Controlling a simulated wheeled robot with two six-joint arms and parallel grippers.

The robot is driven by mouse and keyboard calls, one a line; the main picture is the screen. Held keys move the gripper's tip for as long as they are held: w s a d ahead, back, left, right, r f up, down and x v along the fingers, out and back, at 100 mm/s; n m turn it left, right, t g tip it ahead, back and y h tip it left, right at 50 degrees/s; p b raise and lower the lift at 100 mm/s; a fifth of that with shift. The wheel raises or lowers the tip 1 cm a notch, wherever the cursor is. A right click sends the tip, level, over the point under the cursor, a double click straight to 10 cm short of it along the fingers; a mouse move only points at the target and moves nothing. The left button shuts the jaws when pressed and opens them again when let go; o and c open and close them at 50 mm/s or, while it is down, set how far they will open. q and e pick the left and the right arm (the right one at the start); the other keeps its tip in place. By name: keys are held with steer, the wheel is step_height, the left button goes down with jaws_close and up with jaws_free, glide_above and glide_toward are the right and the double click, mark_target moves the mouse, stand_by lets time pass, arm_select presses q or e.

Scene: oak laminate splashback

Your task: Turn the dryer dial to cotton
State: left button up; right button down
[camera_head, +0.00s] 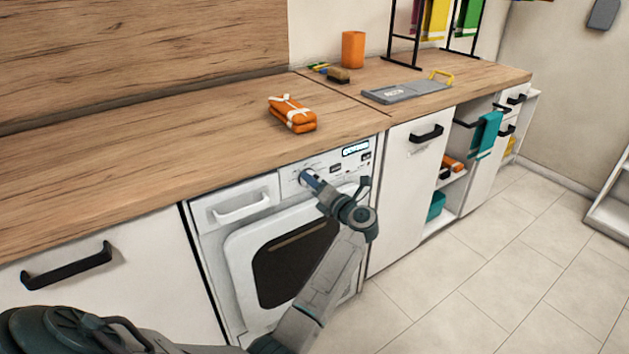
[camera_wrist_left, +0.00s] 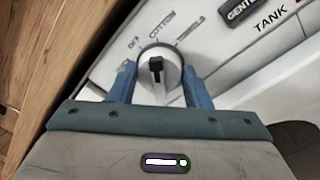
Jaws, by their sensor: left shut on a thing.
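The dryer (camera_head: 215,222) is a white front-loader under the wooden counter, with a dark door window. Its round dial (camera_wrist_left: 145,90) is pale with a black pointer, on the white control panel (camera_wrist_left: 95,60). My left gripper (camera_head: 309,180) reaches the panel and hides most of the dial in the head view. In the left wrist view its two blue fingers (camera_wrist_left: 159,74) are shut on the dial from both sides. The pointer points up in that view, roughly toward the printed word COTTON; OFF is to its left. Another label to the right is hard to read. My right gripper is not in view.
An orange strapped bundle (camera_head: 292,113) lies on the counter (camera_head: 150,140) above the dryer. An orange cup (camera_head: 353,49), a brush (camera_head: 337,75) and a grey board (camera_head: 402,92) are further back. A teal towel (camera_head: 487,134) hangs at the right. The tiled floor (camera_head: 480,270) is clear.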

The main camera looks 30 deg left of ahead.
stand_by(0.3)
arm_select(q)
steer(key=o, duration=1)
steer(key=shift+d, duration=0.15)
steer(key=b+v, duration=0.1)
steer(key=v, duration=0.9)
steer(key=shift+s+d+f, duration=0.15)
steer(key=shift+d, duration=0.1)
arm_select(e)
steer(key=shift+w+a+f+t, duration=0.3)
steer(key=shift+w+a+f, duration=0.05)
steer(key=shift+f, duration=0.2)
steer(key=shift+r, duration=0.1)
